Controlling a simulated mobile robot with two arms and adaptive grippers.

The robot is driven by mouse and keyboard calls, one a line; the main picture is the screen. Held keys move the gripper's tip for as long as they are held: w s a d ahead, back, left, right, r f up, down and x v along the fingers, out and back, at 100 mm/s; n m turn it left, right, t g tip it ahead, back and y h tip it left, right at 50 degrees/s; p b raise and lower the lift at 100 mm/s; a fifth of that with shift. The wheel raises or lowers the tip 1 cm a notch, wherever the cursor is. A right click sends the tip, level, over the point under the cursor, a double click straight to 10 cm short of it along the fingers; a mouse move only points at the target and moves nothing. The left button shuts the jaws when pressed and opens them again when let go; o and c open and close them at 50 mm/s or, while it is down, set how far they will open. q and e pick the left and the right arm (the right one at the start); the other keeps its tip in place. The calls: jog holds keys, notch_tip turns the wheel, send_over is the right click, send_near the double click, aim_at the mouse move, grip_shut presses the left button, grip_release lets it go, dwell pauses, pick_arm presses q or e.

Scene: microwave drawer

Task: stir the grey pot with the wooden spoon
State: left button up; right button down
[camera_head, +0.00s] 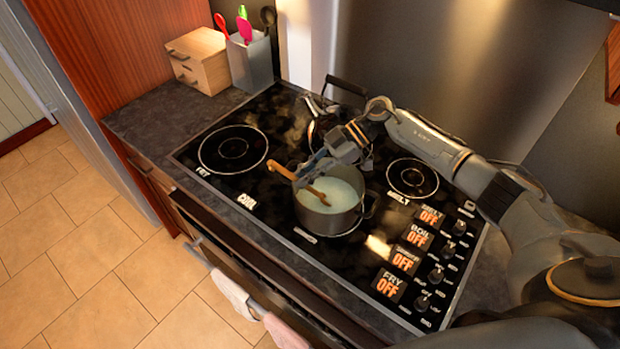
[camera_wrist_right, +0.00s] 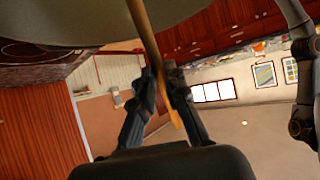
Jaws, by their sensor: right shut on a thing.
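The grey pot (camera_head: 330,222) stands on the middle front of the black stove top and holds a pale whitish liquid. The wooden spoon (camera_head: 283,171) lies slantwise across the pot's left rim in the picture. One end sticks out to the upper left; the other is inside the pot, over or in the liquid. My right gripper (camera_head: 308,177) is over the pot's left side, shut on the spoon. In the right wrist view the spoon (camera_wrist_right: 147,38) passes between the fingers (camera_wrist_right: 168,95), with the pot's side (camera_wrist_right: 60,22) above. My left gripper is not in view.
A kettle-like pot with a black handle (camera_head: 346,87) stands behind the grey pot, partly hidden by my right arm. A wooden box (camera_head: 199,62) and a utensil holder (camera_head: 250,66) stand at the back left. The left burner (camera_head: 233,149) and right burner (camera_head: 412,178) are bare.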

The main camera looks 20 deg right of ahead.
aim_at(273, 160)
jog(key=shift+a+r+p, duration=0.4)
jog(key=shift+r+p, duration=0.25)
jog(key=shift+p, duration=0.1)
jog(key=shift+a+r+p, duration=0.35)
jog(key=shift+r+p, duration=0.3)
jog(key=shift+p, duration=0.1)
jog(key=shift+a+r+b, duration=0.1)
jog(key=shift+a+b, duration=0.1)
jog(key=shift+b, duration=0.1)
jog(key=shift+a+r, duration=0.85)
jog(key=shift+r, duration=0.45)
jog(key=shift+a+r, duration=0.9)
jog(key=shift+r, duration=0.35)
jog(key=shift+a+r, duration=0.85)
jog(key=shift+r, duration=0.45)
jog(key=shift+r, duration=2.5)
